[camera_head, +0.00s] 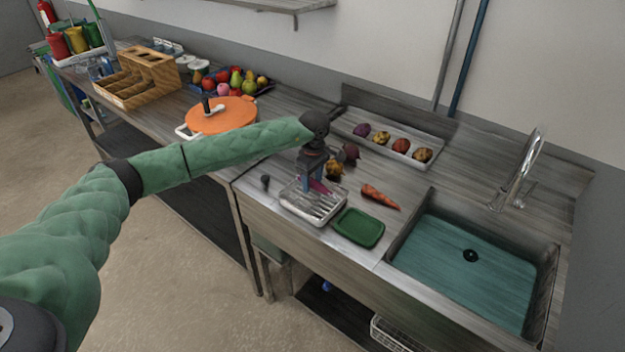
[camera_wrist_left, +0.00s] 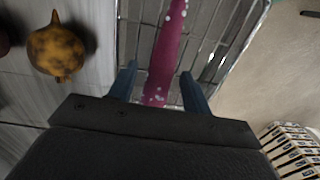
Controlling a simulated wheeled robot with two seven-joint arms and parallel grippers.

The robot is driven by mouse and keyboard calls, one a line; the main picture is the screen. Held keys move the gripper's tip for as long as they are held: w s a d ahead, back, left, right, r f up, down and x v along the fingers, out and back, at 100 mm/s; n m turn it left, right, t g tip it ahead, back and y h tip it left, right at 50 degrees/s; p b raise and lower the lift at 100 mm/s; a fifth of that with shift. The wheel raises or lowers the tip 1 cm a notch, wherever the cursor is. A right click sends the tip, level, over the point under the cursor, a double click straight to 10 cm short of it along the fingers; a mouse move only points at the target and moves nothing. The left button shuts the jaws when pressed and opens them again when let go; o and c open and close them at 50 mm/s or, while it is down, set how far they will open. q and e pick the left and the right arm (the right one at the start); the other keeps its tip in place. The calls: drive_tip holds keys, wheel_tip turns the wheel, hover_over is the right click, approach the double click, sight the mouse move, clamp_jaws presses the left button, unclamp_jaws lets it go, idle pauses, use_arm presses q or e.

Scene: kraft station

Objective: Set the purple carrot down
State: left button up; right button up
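The purple carrot (camera_wrist_left: 165,55) has pale spots and lies lengthwise over a wire rack tray (camera_wrist_left: 215,45). In the head view, a small part of the carrot (camera_head: 319,187) shows below my left gripper (camera_head: 312,186), over the tray (camera_head: 310,212) at the counter's front. My left gripper's fingers (camera_wrist_left: 160,88) stand apart on both sides of the carrot in the wrist view. Whether the carrot fully rests on the rack is hard to tell. My right gripper is out of view.
A green tray (camera_head: 359,228) and an orange carrot (camera_head: 380,197) lie right of the rack. A yellow-brown vegetable (camera_head: 334,170) and a dark beet (camera_head: 351,152) sit behind it. A long tray (camera_head: 437,153) holds several vegetables. The sink (camera_head: 470,275) is at right.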

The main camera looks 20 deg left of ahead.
use_arm(q)
drive_tip(key=shift+r, duration=0.15)
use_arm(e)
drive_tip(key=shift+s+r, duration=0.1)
use_arm(q)
drive_tip(key=shift+r, duration=0.3)
drive_tip(key=shift+w+r+b, duration=0.1)
drive_tip(key=shift+r+b, duration=0.6)
drive_tip(key=shift+r, duration=0.05)
wheel_tip(320, 180, up, 10)
drive_tip(key=b, duration=0.4)
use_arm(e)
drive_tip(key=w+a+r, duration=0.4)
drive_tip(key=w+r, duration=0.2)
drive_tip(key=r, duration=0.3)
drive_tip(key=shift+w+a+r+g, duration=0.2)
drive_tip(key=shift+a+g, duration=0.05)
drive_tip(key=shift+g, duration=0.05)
use_arm(q)
drive_tip(key=shift+w+d+f, duration=0.1)
